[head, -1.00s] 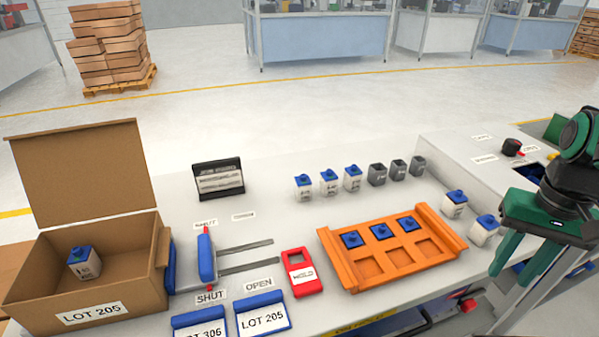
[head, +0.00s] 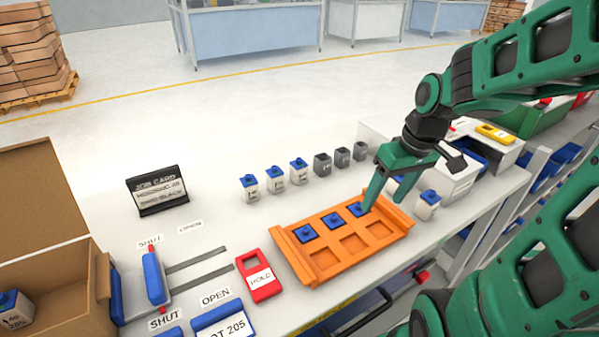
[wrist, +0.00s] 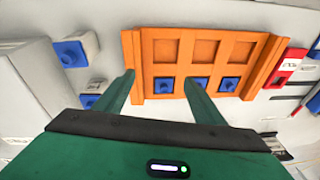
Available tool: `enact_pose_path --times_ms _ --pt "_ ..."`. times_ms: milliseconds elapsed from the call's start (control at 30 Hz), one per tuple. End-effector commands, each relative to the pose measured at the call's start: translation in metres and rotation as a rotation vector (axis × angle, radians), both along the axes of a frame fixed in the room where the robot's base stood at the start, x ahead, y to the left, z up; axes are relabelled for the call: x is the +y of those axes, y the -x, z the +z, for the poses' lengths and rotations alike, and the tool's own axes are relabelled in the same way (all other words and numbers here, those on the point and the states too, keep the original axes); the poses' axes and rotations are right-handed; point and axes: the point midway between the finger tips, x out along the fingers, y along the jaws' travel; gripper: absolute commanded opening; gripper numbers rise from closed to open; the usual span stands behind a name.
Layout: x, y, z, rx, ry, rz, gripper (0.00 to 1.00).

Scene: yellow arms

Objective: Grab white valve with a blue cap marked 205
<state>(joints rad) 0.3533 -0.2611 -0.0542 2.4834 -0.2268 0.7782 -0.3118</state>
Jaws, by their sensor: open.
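My gripper (head: 384,202) is open and empty above the right end of the orange tray (head: 318,272). White valves with blue caps stand in a back row: left (head: 249,188), middle (head: 275,181), right (head: 298,173). Another white valve (head: 428,204) stands right of the tray, beside my gripper. Three blue caps (head: 307,232) show in the tray's far row. One more valve (head: 13,312) is in the cardboard box. In the wrist view, a blue-capped valve (wrist: 73,53) is left of my fingers and another blue cap (wrist: 90,100) is partly hidden. Valve markings are too small to read surely.
Several grey blocks (head: 341,158) continue the back row. The cardboard box (head: 70,285) is at far left.

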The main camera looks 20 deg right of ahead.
Motion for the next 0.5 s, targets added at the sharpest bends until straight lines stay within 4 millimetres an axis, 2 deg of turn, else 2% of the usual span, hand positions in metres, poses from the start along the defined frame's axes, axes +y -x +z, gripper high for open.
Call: enact_pose_path --times_ms 33,100,200,367,500 --pt "0.008 -0.02 -0.006 -0.029 -0.027 0.084 0.63" --pt "0.021 -0.045 -0.011 -0.085 -0.069 0.206 0.63" --pt "0.035 -0.073 -0.015 -0.167 -0.134 0.35 0.63" --pt "0.044 -0.112 -0.016 -0.339 -0.25 0.546 0.63" --pt "0.042 -0.14 -0.006 -0.539 -0.332 0.677 0.63"
